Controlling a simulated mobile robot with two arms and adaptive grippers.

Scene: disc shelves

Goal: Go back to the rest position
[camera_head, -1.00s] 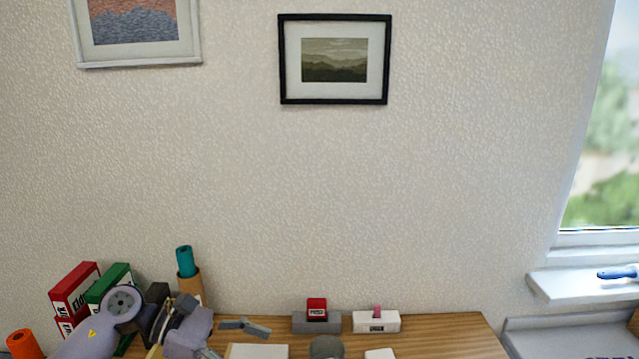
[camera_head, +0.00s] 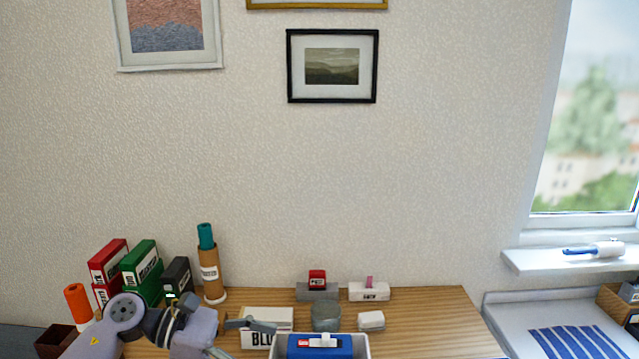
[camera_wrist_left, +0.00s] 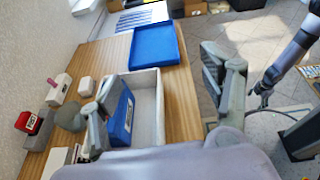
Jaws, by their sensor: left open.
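My left gripper (camera_head: 238,338) is at the lower left of the head view, above the desk's left part. Its jaws stand apart with nothing between them. In the left wrist view the open fingers (camera_wrist_left: 160,98) frame the desk, a white bin (camera_wrist_left: 148,85) and a blue block-like object (camera_wrist_left: 122,118) inside the bin. The blue object also shows at the bottom of the head view (camera_head: 312,347). My right gripper cannot be made out in either view.
Red binders (camera_head: 107,262), green binders (camera_head: 140,265) and a cardboard tube (camera_head: 211,275) stand at the desk's left. Small stamps (camera_head: 317,283), a grey round item (camera_head: 326,316) and a white box (camera_head: 371,321) sit mid-desk. A blue tray (camera_wrist_left: 155,45) lies beyond the bin. The desk's right side looks clear.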

